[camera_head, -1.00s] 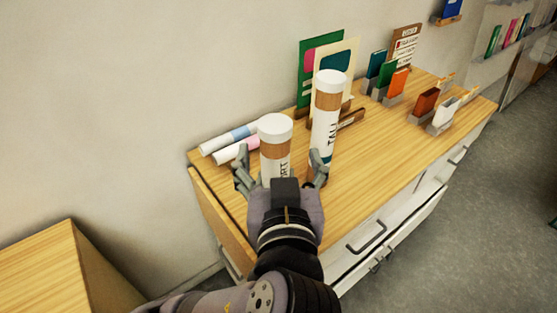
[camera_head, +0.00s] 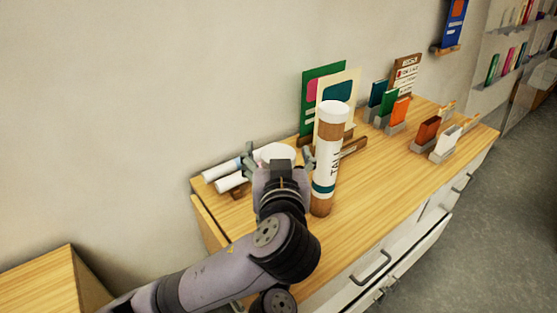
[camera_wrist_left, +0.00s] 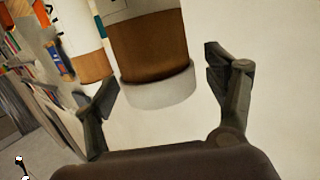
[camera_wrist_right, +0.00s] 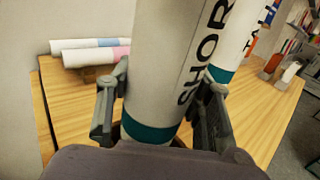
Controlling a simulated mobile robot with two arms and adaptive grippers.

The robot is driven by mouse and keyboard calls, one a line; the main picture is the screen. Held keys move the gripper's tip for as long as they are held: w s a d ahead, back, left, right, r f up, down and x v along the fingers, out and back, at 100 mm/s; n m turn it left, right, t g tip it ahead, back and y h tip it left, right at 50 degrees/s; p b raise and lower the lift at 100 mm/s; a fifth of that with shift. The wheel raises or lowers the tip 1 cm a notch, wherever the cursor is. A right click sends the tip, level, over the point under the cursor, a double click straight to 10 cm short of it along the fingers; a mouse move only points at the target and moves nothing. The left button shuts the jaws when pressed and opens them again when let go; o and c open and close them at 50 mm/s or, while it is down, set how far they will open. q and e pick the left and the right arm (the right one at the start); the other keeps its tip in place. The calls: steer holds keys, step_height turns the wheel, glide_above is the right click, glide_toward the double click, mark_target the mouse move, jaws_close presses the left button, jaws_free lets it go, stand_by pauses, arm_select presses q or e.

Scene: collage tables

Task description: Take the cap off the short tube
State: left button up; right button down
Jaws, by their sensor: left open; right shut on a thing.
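The short tube (camera_wrist_right: 170,60) is white with a teal band and SHORT lettering. Its white cap (camera_head: 278,152) is on top; in the left wrist view the cap (camera_wrist_left: 158,90) shows below a brown band, upside down. My left gripper (camera_head: 278,158) is open at the tube's top, one finger on each side of the cap, with gaps visible in the left wrist view. My right gripper (camera_wrist_right: 167,72) is shut on the short tube's lower body; in the head view my left arm hides it. The tall tube (camera_head: 328,160), white cap on, stands upright just right.
Rolled sheets (camera_wrist_right: 90,52) lie left of the short tube. Green and cream boards (camera_head: 323,90) stand behind the tall tube. Small card holders (camera_head: 395,112) sit farther right on the wooden cabinet top (camera_head: 380,170).

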mark_target(278, 154)
arm_select(q)
steer(key=shift+c, duration=0.5)
steer(key=c, duration=1.3)
steer(key=shift+r, duration=0.15)
steer(key=shift+r, duration=1.05)
steer(key=shift+r, duration=2)
arm_select(e)
steer(key=c, duration=0.7)
jaws_free()
